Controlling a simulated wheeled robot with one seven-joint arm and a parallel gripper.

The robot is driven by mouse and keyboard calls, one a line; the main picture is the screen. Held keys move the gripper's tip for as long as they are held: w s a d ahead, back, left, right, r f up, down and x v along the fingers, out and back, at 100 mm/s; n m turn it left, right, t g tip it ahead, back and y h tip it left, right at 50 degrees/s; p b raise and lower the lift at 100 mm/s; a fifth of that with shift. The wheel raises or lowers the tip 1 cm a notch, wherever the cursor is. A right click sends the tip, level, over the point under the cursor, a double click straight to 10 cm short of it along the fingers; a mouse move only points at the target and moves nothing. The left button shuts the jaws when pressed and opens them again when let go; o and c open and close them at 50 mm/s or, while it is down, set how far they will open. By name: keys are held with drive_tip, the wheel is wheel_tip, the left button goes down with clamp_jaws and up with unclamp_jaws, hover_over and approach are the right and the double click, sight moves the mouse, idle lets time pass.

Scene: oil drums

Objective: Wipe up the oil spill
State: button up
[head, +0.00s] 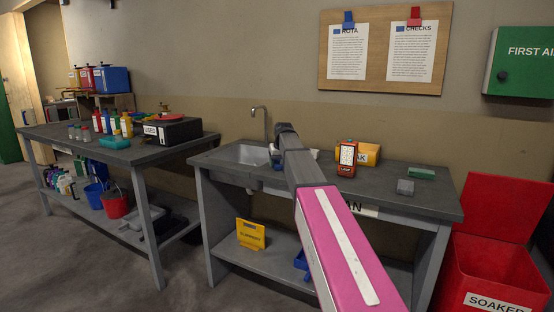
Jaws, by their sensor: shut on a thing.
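No oil spill can be made out in the head view. My arm reaches from the bottom middle up to the bench with the sink (242,154), and its wrist is over the right side of the sink. A small white thing (314,153) shows just right of the wrist, partly hidden. A yellow box (369,153) whose label ends in "AK" stands at the back of the bench. A green block (421,173) and a grey block (405,187) lie at its right.
An orange device (347,158) stands mid-bench. A red bin (490,275) labelled "SOAKE…" stands open at the right. A yellow sign (250,234) is on the lower shelf. The left bench (60,140) holds bottles and a black box (165,131) marked "USED". Floor at lower left is clear.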

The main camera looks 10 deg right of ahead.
sight(276, 162)
drive_tip(key=shift+s+d, duration=0.7)
drive_tip(key=shift+d, duration=0.15)
drive_tip(key=shift+s+d, duration=0.25)
drive_tip(key=shift+d, duration=0.05)
drive_tip(key=shift+w+a+r, duration=0.4)
drive_tip(key=shift+w+a, duration=0.3)
drive_tip(key=shift+w+a+f, duration=0.2)
drive_tip(key=shift+a+f, duration=0.05)
drive_tip(key=shift+w+a, duration=0.2)
drive_tip(key=shift+a, duration=0.1)
drive_tip(key=shift+w+a+r, duration=0.4)
drive_tip(key=shift+a+r, duration=0.15)
drive_tip(key=shift+r, duration=2.85)
drive_tip(key=shift+s+r, duration=0.1)
drive_tip(key=shift+r, duration=0.4)
